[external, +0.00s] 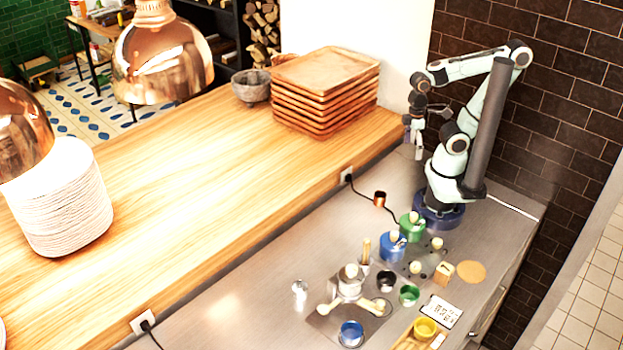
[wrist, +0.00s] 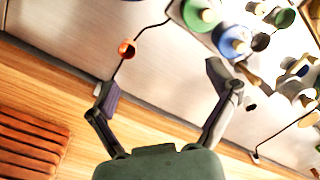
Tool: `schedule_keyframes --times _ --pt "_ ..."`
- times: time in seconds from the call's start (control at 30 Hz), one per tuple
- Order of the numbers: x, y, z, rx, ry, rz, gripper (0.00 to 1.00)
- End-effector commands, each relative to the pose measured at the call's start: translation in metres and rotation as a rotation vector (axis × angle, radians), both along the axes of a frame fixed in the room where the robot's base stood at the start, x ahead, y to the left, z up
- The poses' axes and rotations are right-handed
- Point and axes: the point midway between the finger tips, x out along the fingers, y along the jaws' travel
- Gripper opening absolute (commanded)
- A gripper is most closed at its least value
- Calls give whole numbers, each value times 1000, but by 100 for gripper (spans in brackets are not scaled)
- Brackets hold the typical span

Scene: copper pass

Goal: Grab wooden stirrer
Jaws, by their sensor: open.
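An upright light-wood piece (external: 366,249), which looks like the wooden stirrer, stands on the steel counter beside the blue jar. Its lower end is hard to make out. In the wrist view, the right finger partly covers that area, and I cannot tell the stirrer apart there. My gripper (external: 417,138) is high above the counter's far end, well away from the stirrer. In the wrist view my gripper (wrist: 160,82) is open, with nothing between its fingers.
Around the stirrer are a blue jar (external: 392,247), a green jar (external: 412,227), a copper cup (external: 380,198), small bowls and a steel pot (external: 350,279). Stacked wooden trays (external: 327,88) stand on the raised wooden counter (external: 215,165). The steel counter's left part is mostly clear.

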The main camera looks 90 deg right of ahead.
Motion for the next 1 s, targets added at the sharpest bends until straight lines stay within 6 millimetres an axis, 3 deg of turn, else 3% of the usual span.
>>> schedule_keyframes --times 0.27,0.4,0.83,0.93,1.0 --pt "0 0 0 0 0 0 87" --pt "0 0 0 0 0 0 51" --pt "0 0 0 0 2 -27 51" --pt "3 0 0 1 -4 -168 51" --pt "12 0 3 8 -34 -358 51"
